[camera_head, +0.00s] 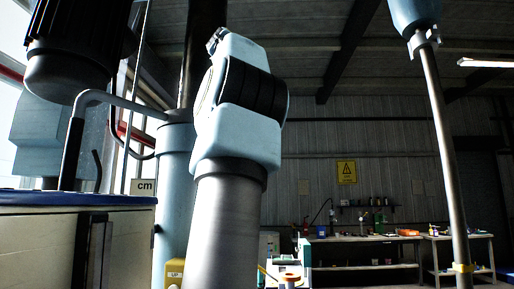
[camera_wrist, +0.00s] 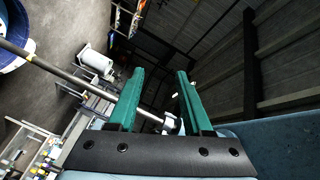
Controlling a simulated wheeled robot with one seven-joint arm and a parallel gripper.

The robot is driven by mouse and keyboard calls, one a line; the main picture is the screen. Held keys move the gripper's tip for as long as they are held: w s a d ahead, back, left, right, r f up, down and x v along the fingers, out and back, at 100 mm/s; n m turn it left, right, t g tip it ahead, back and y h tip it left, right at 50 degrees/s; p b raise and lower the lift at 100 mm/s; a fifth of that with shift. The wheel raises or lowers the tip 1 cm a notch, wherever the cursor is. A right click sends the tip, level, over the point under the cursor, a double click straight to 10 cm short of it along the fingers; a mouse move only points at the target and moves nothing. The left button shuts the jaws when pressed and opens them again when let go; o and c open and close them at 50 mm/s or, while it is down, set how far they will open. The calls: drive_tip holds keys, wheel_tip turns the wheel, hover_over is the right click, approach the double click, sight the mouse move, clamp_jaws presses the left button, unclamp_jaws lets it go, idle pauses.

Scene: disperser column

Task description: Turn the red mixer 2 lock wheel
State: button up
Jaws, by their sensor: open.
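I cannot make out the red mixer 2 lock wheel in either view. In the head view, a piece of red (camera_head: 136,133) shows behind the pipes by the pale blue column (camera_head: 172,180), but I cannot tell what it belongs to. My gripper (camera_wrist: 160,71) shows in the wrist view with two green fingers spread apart and nothing between their tips. In the head view, my arm rises through the middle and hides part of the column; the gripper's fingers do not show there.
A dark motor (camera_head: 75,45) hangs upper left above a blue-rimmed cabinet (camera_head: 100,198). A metal shaft (camera_head: 444,150) stands at right; a slanting rod (camera_wrist: 60,72) crosses the wrist view behind the fingers. Benches (camera_head: 365,239) with small items stand at the far wall.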

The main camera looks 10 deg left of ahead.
wheel_tip(320, 180, up, 9)
drive_tip(key=s+a+n+t+y+b, duration=0.1)
drive_tip(key=n+t+y+b, duration=0.15)
drive_tip(key=n+t, duration=0.45)
drive_tip(key=s+a+n+t+y+b, duration=0.1)
drive_tip(key=s+a+n+t+y, duration=0.15)
drive_tip(key=n, duration=0.85)
wheel_tip(320, 180, down, 24)
drive_tip(key=s+d+n+g+y+b, duration=0.15)
drive_tip(key=n+g+y+b, duration=0.5)
drive_tip(key=n, duration=1.45)
drive_tip(key=w+a+f+g+p, duration=0.2)
drive_tip(key=w+a+g+p, duration=0.1)
drive_tip(key=w+p, duration=0.6)
drive_tip(key=shift+w+a+g+y, duration=0.15)
drive_tip(key=shift+w+g+y, duration=0.25)
drive_tip(key=shift+g+y, duration=0.1)
clamp_jaws()
